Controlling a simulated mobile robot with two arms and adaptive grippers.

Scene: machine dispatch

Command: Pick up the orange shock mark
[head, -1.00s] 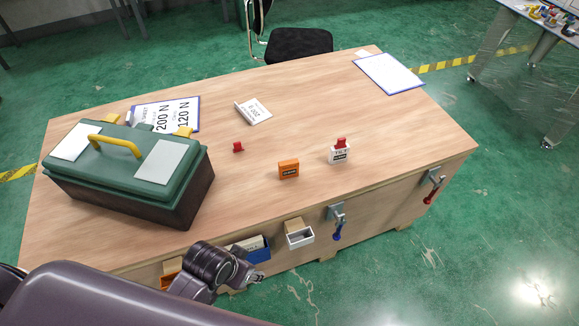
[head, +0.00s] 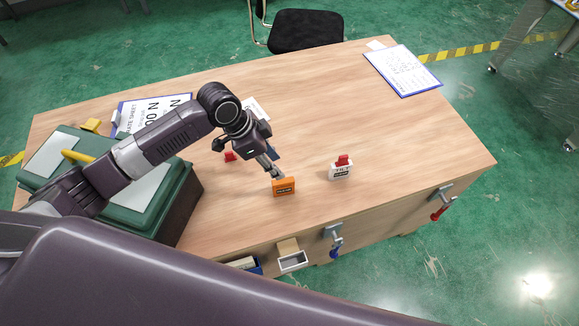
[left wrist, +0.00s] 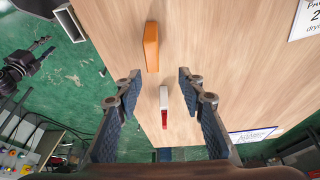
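The orange shock mark (head: 284,187) is a small upright block with a dark label, standing on the wooden desk (head: 330,110). It also shows in the left wrist view (left wrist: 151,46), edge on, ahead of the fingers. My left gripper (head: 273,166) hangs just above and behind it, tilted down. In the left wrist view my left gripper (left wrist: 160,83) is open, its two dark-blue pads wide apart with nothing between them touching. A dark jointed part at the left edge of that view looks like my right arm; its fingers are too small to judge.
A white tilt mark with a red top (head: 340,170) stands right of the orange one. A green toolbox (head: 180,190) is at left, a clipboard (head: 402,70) at back right. The desk's right side is clear.

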